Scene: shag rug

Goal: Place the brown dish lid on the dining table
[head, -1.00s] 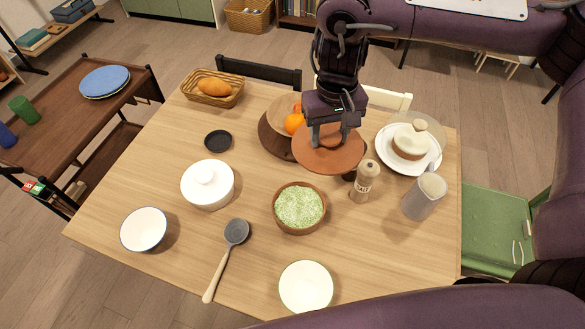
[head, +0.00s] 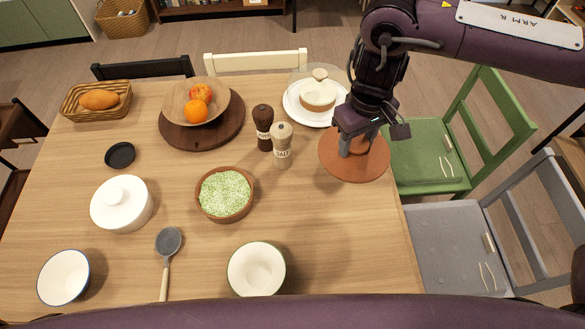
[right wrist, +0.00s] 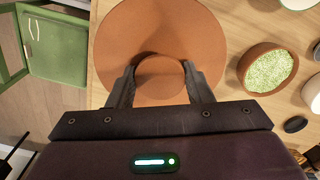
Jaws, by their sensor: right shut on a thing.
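The brown dish lid (head: 349,172) is a flat round disc with a knob, held level at the right edge of the dining table (head: 335,235). My right gripper (head: 357,146) is shut on the lid's knob from above. In the right wrist view, the two fingers of the right gripper (right wrist: 160,82) sit on either side of the knob, and the lid (right wrist: 160,28) overlaps the table's edge. The lid appears raised above the tabletop; the exact gap cannot be told. My left gripper is not in view.
Near the lid stand a salt mill (head: 281,147), a dark mill (head: 263,128) and a cake plate (head: 297,107). A bowl of green food (head: 225,193) and a white bowl (head: 256,268) are to the left. The table's right front is clear. Green (head: 425,150) and grey chairs (head: 455,250) flank it.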

